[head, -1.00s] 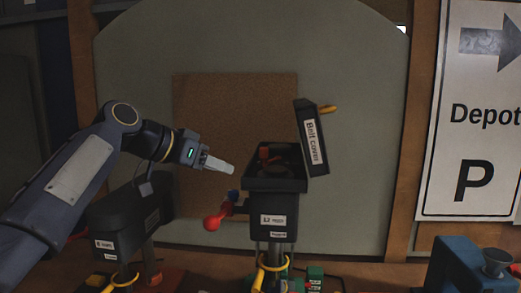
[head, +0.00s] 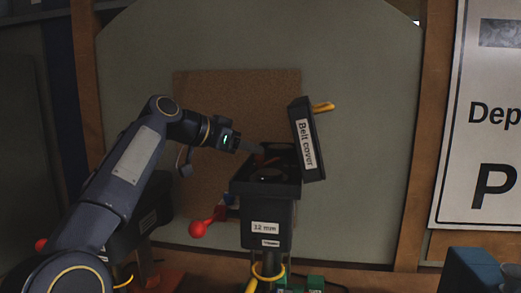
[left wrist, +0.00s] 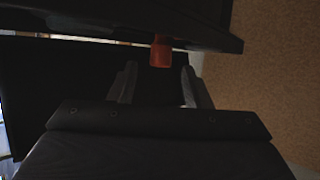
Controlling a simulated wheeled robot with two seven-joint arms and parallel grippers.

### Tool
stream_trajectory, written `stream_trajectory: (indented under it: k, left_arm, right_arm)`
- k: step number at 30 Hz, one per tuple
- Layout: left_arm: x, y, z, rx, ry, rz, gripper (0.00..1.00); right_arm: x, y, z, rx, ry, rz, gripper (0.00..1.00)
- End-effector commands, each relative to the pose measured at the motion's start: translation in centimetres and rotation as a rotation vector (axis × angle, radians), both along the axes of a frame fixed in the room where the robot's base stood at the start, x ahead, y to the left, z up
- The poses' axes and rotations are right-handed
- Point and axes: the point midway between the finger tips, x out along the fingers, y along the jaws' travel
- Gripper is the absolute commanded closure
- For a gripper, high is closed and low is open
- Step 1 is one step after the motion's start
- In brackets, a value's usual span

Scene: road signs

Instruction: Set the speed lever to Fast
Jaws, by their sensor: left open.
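A black machine head (head: 267,222) labelled "12 mm" stands at the centre of the head view, its top housing open. Inside the housing is a small red part (head: 262,160), possibly the speed lever; no Fast mark is readable. My left gripper (head: 256,149) reaches over the left rim of the housing, close to the red part and partly hiding it. In the left wrist view my open fingers (left wrist: 157,85) have a red cylindrical tip (left wrist: 161,51) ahead, between their lines. Nothing is gripped. My right gripper is out of view.
The lid marked "Belt cover" (head: 306,140) stands raised on the right of the housing, with a yellow handle (head: 323,107). A red ball handle (head: 198,230) sticks out at the left. A blue box (head: 470,272) is at lower right.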

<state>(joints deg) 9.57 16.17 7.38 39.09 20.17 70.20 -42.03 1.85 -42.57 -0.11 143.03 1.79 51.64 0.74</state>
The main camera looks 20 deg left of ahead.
Motion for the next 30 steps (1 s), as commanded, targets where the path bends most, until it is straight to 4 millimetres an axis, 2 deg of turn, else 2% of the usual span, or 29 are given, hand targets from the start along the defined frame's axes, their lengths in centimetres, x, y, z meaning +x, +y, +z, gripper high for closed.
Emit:
stream_trajectory:
  k: [3,7,18,28,30]
  left_arm:
    - [1.6,-1.0,-0.7,0.000,0.002,-0.003,0.56]
    - [2.7,-1.6,-1.3,-0.001,0.002,-0.001,0.56]
    - [3.2,-1.9,-1.6,0.000,0.001,0.000,0.56]
    - [3.2,-1.9,-1.6,0.000,0.001,0.000,0.99]
    - [3.2,-1.9,-1.6,0.000,0.001,0.000,1.00]
  right_arm:
    - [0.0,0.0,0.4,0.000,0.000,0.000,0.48]
    - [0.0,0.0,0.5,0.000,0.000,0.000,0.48]
    - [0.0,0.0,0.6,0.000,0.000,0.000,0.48]
    - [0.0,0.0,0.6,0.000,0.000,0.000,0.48]
    - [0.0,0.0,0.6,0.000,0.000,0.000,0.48]
